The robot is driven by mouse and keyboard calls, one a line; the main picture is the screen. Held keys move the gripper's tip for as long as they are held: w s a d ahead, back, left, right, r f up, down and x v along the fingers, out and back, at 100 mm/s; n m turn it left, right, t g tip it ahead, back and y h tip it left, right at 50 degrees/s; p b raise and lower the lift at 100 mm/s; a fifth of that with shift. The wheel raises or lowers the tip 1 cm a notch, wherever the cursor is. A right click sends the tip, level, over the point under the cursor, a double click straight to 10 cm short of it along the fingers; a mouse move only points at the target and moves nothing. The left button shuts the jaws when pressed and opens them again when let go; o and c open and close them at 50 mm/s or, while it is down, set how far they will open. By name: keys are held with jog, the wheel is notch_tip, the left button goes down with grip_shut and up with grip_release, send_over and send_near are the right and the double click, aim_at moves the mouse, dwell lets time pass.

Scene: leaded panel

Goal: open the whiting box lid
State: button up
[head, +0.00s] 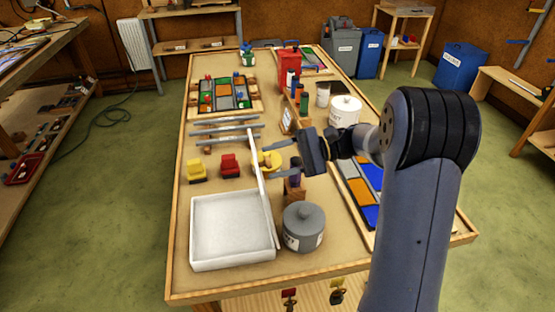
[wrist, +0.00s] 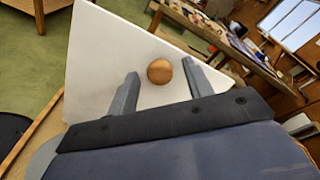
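The white whiting box (head: 232,262) stands at the near left of the table. Its white lid (head: 265,212) stands up nearly vertical along the box's right side, and the inside shows pale from above. In the wrist view the lid (wrist: 105,60) fills much of the picture, with a round wooden knob (wrist: 159,71) on its face. My gripper (head: 273,159) is to the right of the lid's upper part. Its fingers (wrist: 160,84) are apart on either side of the knob, with gaps visible on both sides. The knob is not clear in the head view.
A grey lidded pot (head: 304,226) stands close to the box's right side. Red (head: 229,165) and yellow (head: 196,171) items and metal bars (head: 226,130) lie behind the box. A coloured glass panel (head: 362,190) lies right of my gripper. The table's front left edge is clear.

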jog(key=shift+d, duration=0.1)
jog(key=b+v, duration=0.2)
jog(key=v, duration=0.8)
jog(key=shift+d, duration=0.3)
jog(key=shift+w, duration=0.15)
jog(key=p+x, duration=0.2)
jog(key=x, duration=0.9)
jog(key=shift+a, duration=0.35)
jog(key=shift+r, duration=0.1)
